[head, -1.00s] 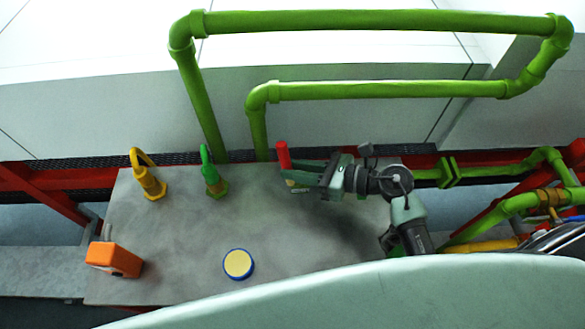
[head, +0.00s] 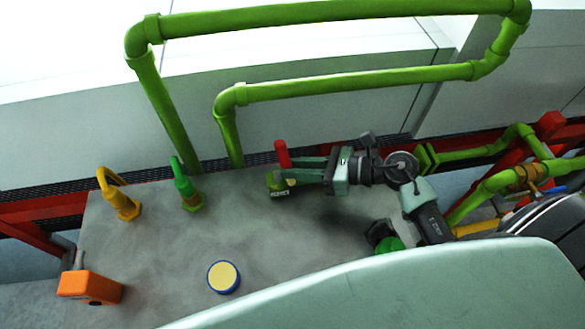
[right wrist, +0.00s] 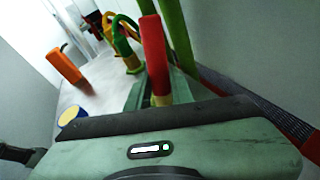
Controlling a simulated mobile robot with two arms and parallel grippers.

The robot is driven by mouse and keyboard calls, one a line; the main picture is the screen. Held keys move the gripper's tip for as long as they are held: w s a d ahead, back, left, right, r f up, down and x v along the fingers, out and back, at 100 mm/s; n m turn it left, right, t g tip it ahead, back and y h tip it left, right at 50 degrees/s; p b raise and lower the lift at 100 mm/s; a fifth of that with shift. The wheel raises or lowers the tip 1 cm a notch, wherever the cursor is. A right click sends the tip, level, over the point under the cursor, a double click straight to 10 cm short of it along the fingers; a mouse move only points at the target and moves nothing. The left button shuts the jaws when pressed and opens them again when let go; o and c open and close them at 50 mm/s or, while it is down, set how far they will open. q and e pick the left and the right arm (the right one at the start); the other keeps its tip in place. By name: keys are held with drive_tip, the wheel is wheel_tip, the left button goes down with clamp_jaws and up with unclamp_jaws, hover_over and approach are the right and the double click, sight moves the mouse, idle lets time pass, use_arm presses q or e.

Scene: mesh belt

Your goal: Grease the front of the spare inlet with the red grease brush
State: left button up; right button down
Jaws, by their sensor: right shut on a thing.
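My right gripper (head: 287,172) is shut on the red grease brush (head: 282,152), whose red handle stands up above the fingers. The handle (right wrist: 153,50) also shows, tilted, in the right wrist view. Just below the fingers is a small green pot-like thing with a pale label (head: 277,187); I cannot tell whether the brush's lower end is in it or above it. A yellow hooked fitting (head: 120,204) and a green hooked fitting (head: 188,190) stand at the back left of the bench. I cannot tell which thing is the spare inlet. My left gripper is out of view.
The grey bench (head: 160,250) also bears an orange box-like thing (head: 90,286) and a blue-rimmed disc with a yellow top (head: 223,277). A bright green and dark thing (head: 388,244) shows partly by my arm. Green pipes (head: 345,82) rise behind the bench. The bench middle is clear.

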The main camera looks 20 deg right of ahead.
drive_tip(key=shift+a+r, duration=0.1)
drive_tip(key=shift+a, duration=1.15)
drive_tip(key=shift+w+a+p, duration=0.15)
drive_tip(key=shift+w+a, duration=0.05)
drive_tip(key=shift+a, duration=0.45)
drive_tip(key=shift+w+a+p, duration=0.15)
drive_tip(key=shift+w+a, duration=0.05)
drive_tip(key=shift+a, duration=0.4)
drive_tip(key=shift+w+a, duration=0.2)
drive_tip(key=shift+a, duration=0.35)
drive_tip(key=shift+s, duration=0.1)
wheel_tip(320, 180, up, 6)
drive_tip(key=p, duration=0.5)
